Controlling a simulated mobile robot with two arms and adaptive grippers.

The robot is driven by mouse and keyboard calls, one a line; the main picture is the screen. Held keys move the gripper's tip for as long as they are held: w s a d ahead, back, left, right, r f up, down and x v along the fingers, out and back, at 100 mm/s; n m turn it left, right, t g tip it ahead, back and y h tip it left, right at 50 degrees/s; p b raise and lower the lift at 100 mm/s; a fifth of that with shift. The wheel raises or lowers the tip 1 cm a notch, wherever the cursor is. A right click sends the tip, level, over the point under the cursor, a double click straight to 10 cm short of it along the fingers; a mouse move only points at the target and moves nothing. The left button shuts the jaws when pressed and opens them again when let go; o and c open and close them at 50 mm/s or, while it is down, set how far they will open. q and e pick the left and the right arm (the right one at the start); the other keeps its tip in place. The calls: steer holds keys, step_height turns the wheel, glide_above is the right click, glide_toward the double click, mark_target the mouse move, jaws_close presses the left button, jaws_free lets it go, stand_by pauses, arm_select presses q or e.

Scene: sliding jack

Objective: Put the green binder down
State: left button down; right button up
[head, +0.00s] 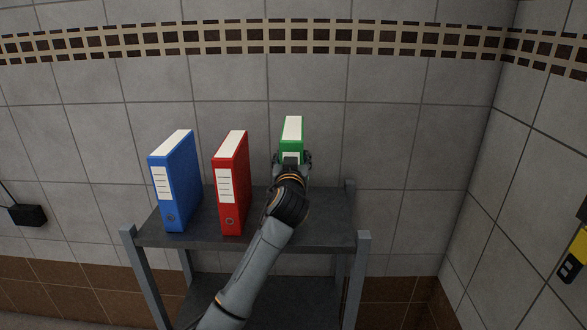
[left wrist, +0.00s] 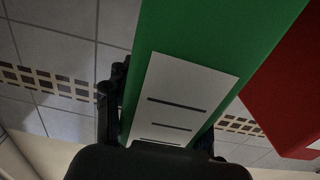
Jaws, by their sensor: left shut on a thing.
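The green binder (head: 292,128) is upright in the head view, at the right of the red binder, with its white page edges on top. My left gripper (head: 291,160) is shut on its spine side and hides its lower part, so I cannot tell whether it touches the shelf. In the left wrist view the green binder (left wrist: 200,40) with its white label fills the middle, between the fingers of my left gripper (left wrist: 165,130). My right gripper is in neither view.
A red binder (head: 231,185) and a blue binder (head: 175,180) stand upright on the dark grey shelf (head: 325,228). The red one also shows in the left wrist view (left wrist: 290,95). The shelf has bare room at its right end. A tiled wall (head: 420,150) stands close behind.

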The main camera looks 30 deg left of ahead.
arm_select(q)
steer(key=f, duration=0.1)
steer(key=w+f+p, duration=0.1)
steer(key=f, duration=0.2)
steer(key=shift+w+a+f+p, duration=0.2)
steer(key=shift+a+f+p, duration=0.15)
steer(key=shift+p, duration=0.05)
steer(key=shift+c, duration=1.5)
jaws_free()
steer(key=shift+d, duration=0.1)
steer(key=shift+f, duration=0.1)
steer(key=b+v, duration=0.3)
steer(key=v, duration=0.9)
steer(key=shift+s, duration=0.1)
